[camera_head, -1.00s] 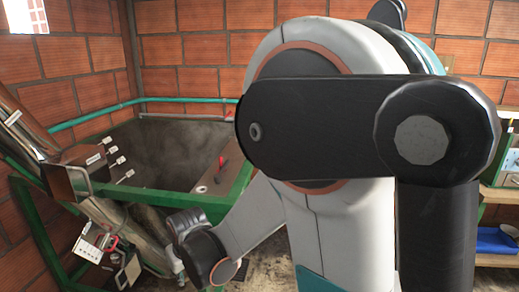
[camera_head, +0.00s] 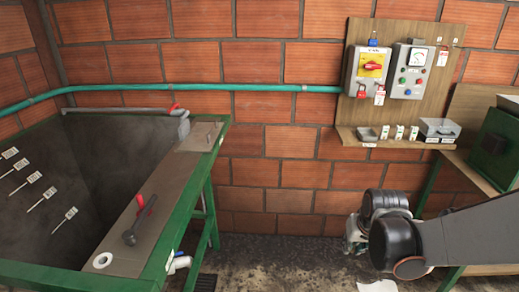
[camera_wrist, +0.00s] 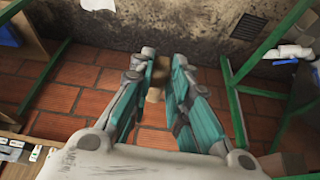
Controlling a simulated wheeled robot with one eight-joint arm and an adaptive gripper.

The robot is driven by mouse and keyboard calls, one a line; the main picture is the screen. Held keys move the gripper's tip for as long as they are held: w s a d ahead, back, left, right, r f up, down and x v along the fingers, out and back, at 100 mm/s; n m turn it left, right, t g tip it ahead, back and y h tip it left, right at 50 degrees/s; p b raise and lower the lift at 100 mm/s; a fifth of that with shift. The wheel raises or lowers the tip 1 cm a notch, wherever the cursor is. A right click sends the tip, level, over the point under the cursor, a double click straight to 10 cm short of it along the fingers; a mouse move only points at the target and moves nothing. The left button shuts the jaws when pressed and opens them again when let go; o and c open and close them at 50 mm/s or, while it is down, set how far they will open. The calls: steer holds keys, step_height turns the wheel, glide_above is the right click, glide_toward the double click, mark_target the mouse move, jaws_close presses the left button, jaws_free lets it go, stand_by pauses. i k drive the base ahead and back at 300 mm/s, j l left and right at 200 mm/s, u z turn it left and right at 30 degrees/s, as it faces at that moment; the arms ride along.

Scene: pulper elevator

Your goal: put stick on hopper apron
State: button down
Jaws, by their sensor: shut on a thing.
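The hopper apron (camera_head: 165,180) is the flat brown ledge along the right side of the green-framed hopper (camera_head: 75,170) in the head view. A red-handled lever, a dark knob and a white ring sit on it. My gripper (camera_wrist: 161,62) has its teal fingers closed around a short brown, tan-ended piece, which seems to be the stick (camera_wrist: 154,96), seen nearly end-on. In the head view my wrist is at the lower right, well apart from the apron; the fingers are mostly hidden behind it, and the stick cannot be made out there.
A control board (camera_head: 405,70) hangs on the brick wall, with a small shelf (camera_head: 400,140) of boxes below. A green pipe (camera_head: 270,88) runs along the wall. Green frame legs (camera_head: 205,225) stand under the hopper. The floor between hopper and arm is mostly clear.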

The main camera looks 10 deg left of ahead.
mark_target(187, 169)
steer(key=i+l+z, duration=0.25)
steer(key=i+z, duration=0.25)
steer(key=i, duration=0.25)
steer(key=i+u, duration=0.25)
steer(key=u, duration=0.15)
steer(key=i+l+u, duration=0.15)
steer(key=u, duration=0.25)
steer(key=i+l+u, duration=0.2)
steer(key=u, duration=0.2)
steer(key=i, duration=0.1)
